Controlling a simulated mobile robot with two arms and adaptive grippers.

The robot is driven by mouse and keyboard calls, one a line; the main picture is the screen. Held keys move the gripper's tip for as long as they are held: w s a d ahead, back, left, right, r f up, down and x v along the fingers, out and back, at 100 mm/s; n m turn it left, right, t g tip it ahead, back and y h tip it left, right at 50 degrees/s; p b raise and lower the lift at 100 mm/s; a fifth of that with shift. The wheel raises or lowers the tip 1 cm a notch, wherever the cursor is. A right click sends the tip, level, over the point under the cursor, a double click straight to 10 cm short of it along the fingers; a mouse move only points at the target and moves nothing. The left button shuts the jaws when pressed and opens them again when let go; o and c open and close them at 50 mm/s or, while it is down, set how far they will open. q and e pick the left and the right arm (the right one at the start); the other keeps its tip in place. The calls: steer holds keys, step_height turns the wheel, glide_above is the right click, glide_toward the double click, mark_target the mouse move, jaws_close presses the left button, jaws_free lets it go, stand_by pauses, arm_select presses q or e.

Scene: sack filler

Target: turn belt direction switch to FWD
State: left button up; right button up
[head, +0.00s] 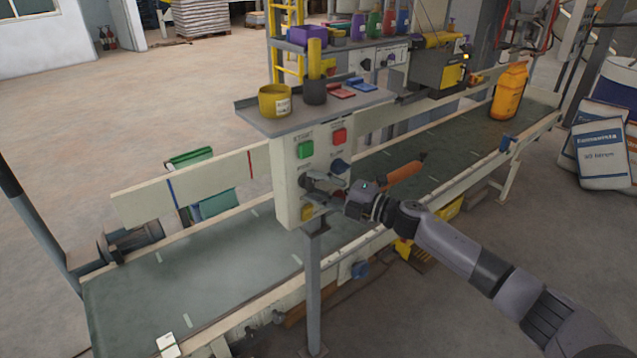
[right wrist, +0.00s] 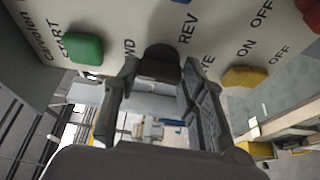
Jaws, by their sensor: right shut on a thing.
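The control box (head: 287,196) stands on a post in front of the belt in the head view. My right gripper (head: 318,185) is at its front face, below the green button (head: 305,149). In the right wrist view the gripper's two fingers are closed on the sides of a black switch knob (right wrist: 162,60). The label REV (right wrist: 187,28) is right of the knob. A label ending in "WD" (right wrist: 129,48), partly covered, is left of it. The fingers hide much of the knob, and I cannot tell which way it points. My left gripper is not in view.
On the same box are a red button (head: 339,136), a blue knob (head: 340,166) and a yellow knob (head: 307,212), close to the gripper. A shelf above holds a yellow cup (head: 274,100). An orange container (head: 509,92) stands on the belt (head: 240,262) at the back right.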

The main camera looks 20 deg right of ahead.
steer(key=shift+n, duration=0.4)
steer(key=o, duration=1.2)
steer(key=shift+c, duration=0.2)
steer(key=v, duration=1.2)
steer(key=shift+r, duration=0.2)
